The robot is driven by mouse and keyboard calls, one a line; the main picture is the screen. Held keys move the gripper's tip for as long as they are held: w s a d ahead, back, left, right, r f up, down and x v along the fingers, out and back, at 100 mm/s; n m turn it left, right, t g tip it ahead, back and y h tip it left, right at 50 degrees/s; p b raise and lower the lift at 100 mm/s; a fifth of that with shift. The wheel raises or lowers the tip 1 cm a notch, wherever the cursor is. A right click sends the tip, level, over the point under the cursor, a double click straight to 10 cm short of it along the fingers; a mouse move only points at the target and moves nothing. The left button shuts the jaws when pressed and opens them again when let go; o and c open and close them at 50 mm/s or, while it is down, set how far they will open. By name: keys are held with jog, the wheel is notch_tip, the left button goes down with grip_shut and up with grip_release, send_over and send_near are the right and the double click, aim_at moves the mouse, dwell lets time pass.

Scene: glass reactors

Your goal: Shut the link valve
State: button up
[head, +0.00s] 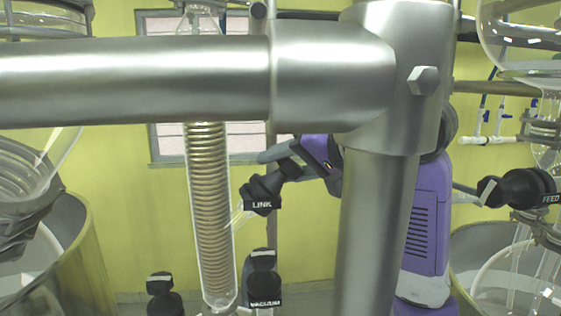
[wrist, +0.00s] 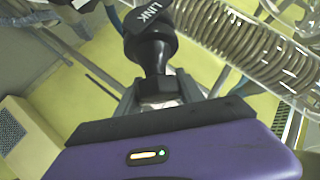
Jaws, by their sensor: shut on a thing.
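The link valve (head: 262,193) is a black valve with a white LINK label, beside the coiled glass condenser in the head view. In the wrist view the link valve (wrist: 150,38) is at the top, its black stem running down between my fingers. My gripper (head: 284,165) reaches it from the right, behind the steel post. In the wrist view my gripper (wrist: 160,92) is shut on the valve's black handle end. Part of my arm is hidden behind the post. The valve's inner position cannot be seen.
A thick steel frame, with a crossbar (head: 140,80) and a post (head: 375,230), stands in front of my arm. The glass condenser (head: 209,220) is close left of the valve. The vacuum valve (head: 262,280) is below and the feed valve (head: 525,188) is at right.

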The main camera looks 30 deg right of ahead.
aim_at(296, 162)
dwell(0.3)
jog(key=o, duration=1.4)
jog(key=b+v, duration=0.1)
jog(key=v, duration=0.6)
jog(key=shift+s+d+r, duration=0.1)
jog(key=shift+s+r, duration=0.05)
jog(key=shift+s, duration=0.2)
